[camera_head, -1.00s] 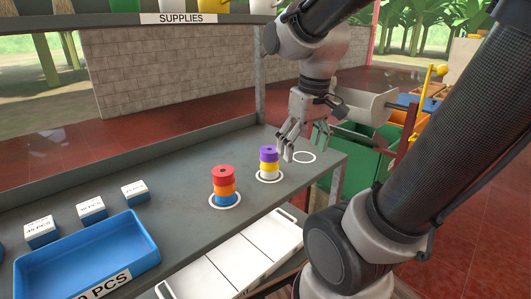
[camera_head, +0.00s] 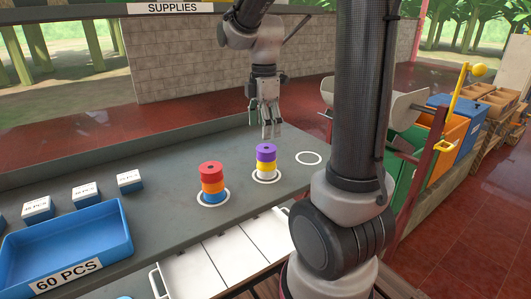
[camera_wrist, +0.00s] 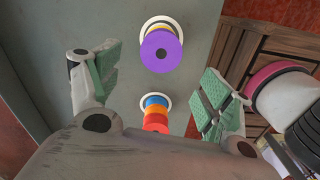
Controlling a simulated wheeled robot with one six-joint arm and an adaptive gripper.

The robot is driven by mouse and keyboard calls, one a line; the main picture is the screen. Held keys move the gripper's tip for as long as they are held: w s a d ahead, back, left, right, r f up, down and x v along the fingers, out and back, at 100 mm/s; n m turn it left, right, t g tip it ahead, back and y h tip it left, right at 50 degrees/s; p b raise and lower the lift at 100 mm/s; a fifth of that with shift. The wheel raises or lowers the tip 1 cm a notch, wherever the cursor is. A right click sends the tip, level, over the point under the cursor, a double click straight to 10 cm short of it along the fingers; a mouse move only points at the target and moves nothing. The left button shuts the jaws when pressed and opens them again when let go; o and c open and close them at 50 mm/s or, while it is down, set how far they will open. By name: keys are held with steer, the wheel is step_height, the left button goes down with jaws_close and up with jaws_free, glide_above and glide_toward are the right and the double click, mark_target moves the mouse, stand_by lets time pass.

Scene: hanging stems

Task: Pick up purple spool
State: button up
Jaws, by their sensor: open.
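The purple spool (camera_head: 266,153) sits on top of a stack, above a yellow spool (camera_head: 266,164) and a white one (camera_head: 266,173), inside a white ring on the grey table. In the wrist view the purple spool (camera_wrist: 161,52) lies ahead, between the lines of the two fingers. My gripper (camera_head: 271,130) is open and empty, above and behind the stack in the head view, apart from it. In the wrist view its green-padded fingers (camera_wrist: 160,85) are spread wide.
A second stack with a red spool (camera_head: 210,169) on top stands to the left. An empty white ring (camera_head: 309,158) lies to the right. A blue tray (camera_head: 128,240) and small labelled boxes (camera_head: 86,195) are at the left. White panels (camera_head: 225,262) are below the table's front edge.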

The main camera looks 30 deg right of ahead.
mark_target(266, 148)
steer(key=f, duration=0.7)
steer(key=shift+d+f, duration=0.25)
steer(key=shift+f, duration=0.1)
steer(key=shift+c, duration=0.2)
steer(key=c, duration=1.1)
